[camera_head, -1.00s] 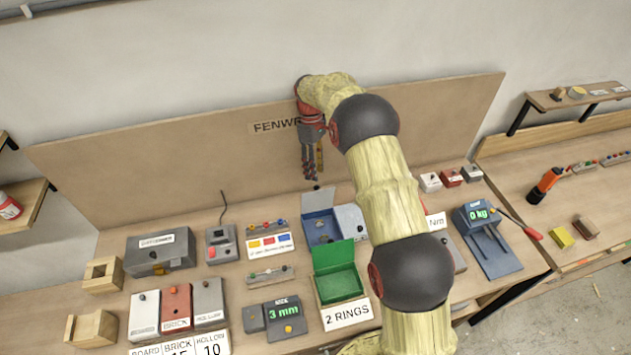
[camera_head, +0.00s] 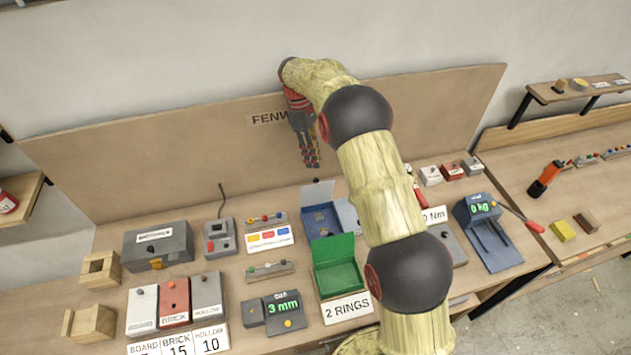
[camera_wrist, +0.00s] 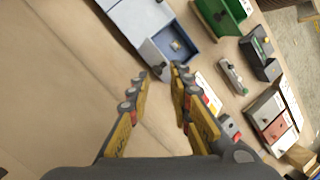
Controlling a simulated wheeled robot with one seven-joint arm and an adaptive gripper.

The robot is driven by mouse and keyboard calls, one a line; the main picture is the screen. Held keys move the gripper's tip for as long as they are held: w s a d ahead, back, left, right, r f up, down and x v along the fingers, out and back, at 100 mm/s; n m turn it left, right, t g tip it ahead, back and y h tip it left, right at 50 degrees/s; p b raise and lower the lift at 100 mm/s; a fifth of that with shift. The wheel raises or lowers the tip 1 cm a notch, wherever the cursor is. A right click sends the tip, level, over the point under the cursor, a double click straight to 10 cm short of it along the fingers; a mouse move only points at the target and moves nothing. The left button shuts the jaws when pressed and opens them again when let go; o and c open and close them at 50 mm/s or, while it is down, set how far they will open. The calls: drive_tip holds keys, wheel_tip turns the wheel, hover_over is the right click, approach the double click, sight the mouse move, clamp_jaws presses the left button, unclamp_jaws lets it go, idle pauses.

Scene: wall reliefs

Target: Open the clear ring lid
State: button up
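The blue box (camera_head: 322,221) stands on the bench. A pale, see-through-looking panel (camera_head: 318,192) with a small dark knob stands raised at its back edge; I take it for the clear ring lid. The box looks uncovered from above, with a small ring-like item inside. It also shows in the wrist view (camera_wrist: 186,26), where the panel is seen nearly edge-on. My gripper (camera_head: 311,166) hangs above and behind the box, near the backboard. In the wrist view my gripper (camera_wrist: 160,74) has its fingers spread with nothing between them. The tips appear apart from the panel.
A green box (camera_head: 338,278) with a raised lid stands in front of the blue box. A pale grey block (camera_head: 347,214) adjoins the blue box on the right. The backboard (camera_head: 210,150) rises close behind my gripper.

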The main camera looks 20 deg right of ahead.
drive_tip(key=s+f+n+h+b, duration=0.1)
drive_tip(key=s+f+n, duration=0.1)
drive_tip(key=s+f+n+h+b, duration=0.2)
drive_tip(key=s, duration=0.1)
drive_tip(key=s+f+n+h+b, duration=0.2)
drive_tip(key=shift+s+d, duration=0.25)
drive_tip(key=shift+s, duration=0.15)
drive_tip(key=c, duration=0.4)
drive_tip(key=s+f+n+t+h+b, duration=0.1)
drive_tip(key=n+h+b, duration=0.1)
drive_tip(key=n, duration=0.1)
drive_tip(key=s+f+n+t+h+b, duration=0.1)
drive_tip(key=s+n+h+b, duration=0.1)
drive_tip(key=n+b, duration=0.1)
drive_tip(key=s+f+n+t+h+b, duration=0.1)
drive_tip(key=s+n+h+b, duration=0.1)
drive_tip(key=n, duration=0.1)
drive_tip(key=shift+d+n+h+b, duration=0.3)
drive_tip(key=shift+d, duration=0.05)
clamp_jaws()
drive_tip(key=n+t+b, duration=1)
drive_tip(key=n+t, duration=0.4)
drive_tip(key=n, duration=0.3)
approach(325, 186)
drive_tip(key=b+x, duration=0.1)
drive_tip(key=x, duration=0.2)
drive_tip(key=b+x, duration=0.1)
drive_tip(key=shift+w+d+f+b, duration=0.25)
drive_tip(key=shift+b, duration=0.1)
